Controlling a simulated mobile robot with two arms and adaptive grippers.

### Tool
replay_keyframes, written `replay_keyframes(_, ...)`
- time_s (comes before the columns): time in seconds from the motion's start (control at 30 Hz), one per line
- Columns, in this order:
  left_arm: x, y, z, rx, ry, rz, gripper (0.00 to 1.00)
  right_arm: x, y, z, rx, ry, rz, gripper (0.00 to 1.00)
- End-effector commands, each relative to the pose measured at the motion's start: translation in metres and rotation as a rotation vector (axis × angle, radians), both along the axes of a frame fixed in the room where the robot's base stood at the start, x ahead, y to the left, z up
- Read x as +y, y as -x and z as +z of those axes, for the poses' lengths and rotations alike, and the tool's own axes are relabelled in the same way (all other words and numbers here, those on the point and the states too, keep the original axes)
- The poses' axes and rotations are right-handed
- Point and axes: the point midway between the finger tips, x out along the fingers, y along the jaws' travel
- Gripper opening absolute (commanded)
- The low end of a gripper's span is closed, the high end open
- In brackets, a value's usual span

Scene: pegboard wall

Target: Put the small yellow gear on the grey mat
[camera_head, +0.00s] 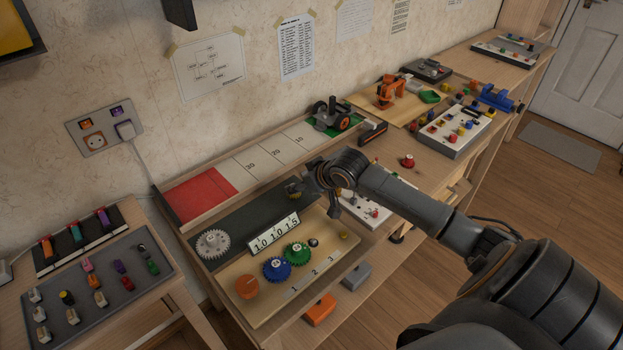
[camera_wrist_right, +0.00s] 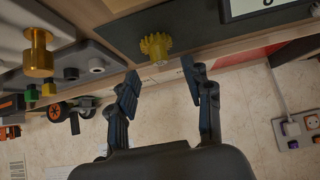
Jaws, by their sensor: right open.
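The small yellow gear (camera_wrist_right: 156,46) is at the dark grey mat (camera_wrist_right: 110,36) in the right wrist view, with a short stub on the side facing the gripper. In the head view the gear (camera_head: 293,188) shows small and dim over the mat (camera_head: 245,214), beside the right gripper (camera_head: 316,194). My right gripper (camera_wrist_right: 160,82) is open and empty in the wrist view. The gear lies just beyond its fingertips, roughly between them, with no visible contact. Whether the gear rests flat on the mat is hard to tell. My left gripper is out of view.
A white gear (camera_head: 212,243) sits at the mat's left end. A number sign (camera_head: 275,232) stands at its front edge. The wooden board (camera_head: 262,312) in front holds a blue gear (camera_head: 277,269), a green gear (camera_head: 297,253) and an orange disc (camera_head: 246,286). The mat's middle is clear.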

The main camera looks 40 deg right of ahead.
Motion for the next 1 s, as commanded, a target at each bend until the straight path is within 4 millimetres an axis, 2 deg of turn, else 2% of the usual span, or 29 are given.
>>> replay_keyframes(0.2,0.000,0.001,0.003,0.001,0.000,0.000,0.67,-0.002,0.032,0.032,0.001,0.003,0.003,0.50)
replay_keyframes(0.4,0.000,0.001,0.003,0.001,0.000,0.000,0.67,-0.004,0.049,0.048,0.001,0.000,0.000,0.50)
replay_keyframes(1.0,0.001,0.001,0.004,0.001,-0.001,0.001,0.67,-0.003,0.052,0.052,0.000,-0.001,0.000,0.50)
